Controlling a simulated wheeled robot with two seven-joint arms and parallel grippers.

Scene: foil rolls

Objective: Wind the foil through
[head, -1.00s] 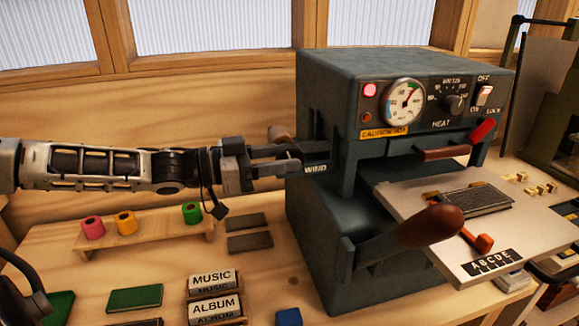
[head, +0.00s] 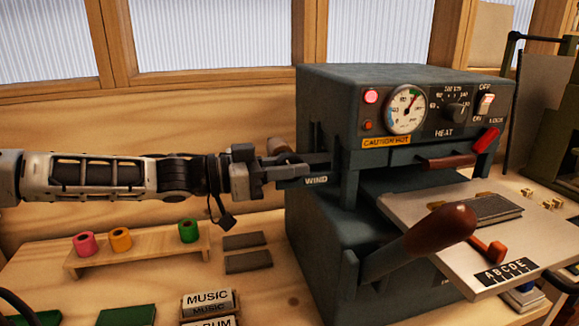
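The dark grey foil press (head: 400,85) stands at centre right with its red lamp lit and a dial gauge on the front. My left gripper (head: 312,167) reaches in from the left to the press's side, just above the WIND label (head: 316,181). Its fingertips are dark against the dark press, so I cannot tell whether they are closed on anything. A brown knob (head: 277,146) shows just behind the fingers. Pink (head: 84,243), orange (head: 120,239) and green (head: 188,230) foil rolls stand on a wooden rack (head: 150,256). My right gripper is out of view.
A brown-handled lever (head: 440,232) sticks out at the press's front. Beside it, a pale plate (head: 445,235) holds a dark block (head: 487,209) and an ABCDE strip (head: 507,271). MUSIC type blocks (head: 208,301) and dark pads (head: 247,262) lie on the bench below my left arm.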

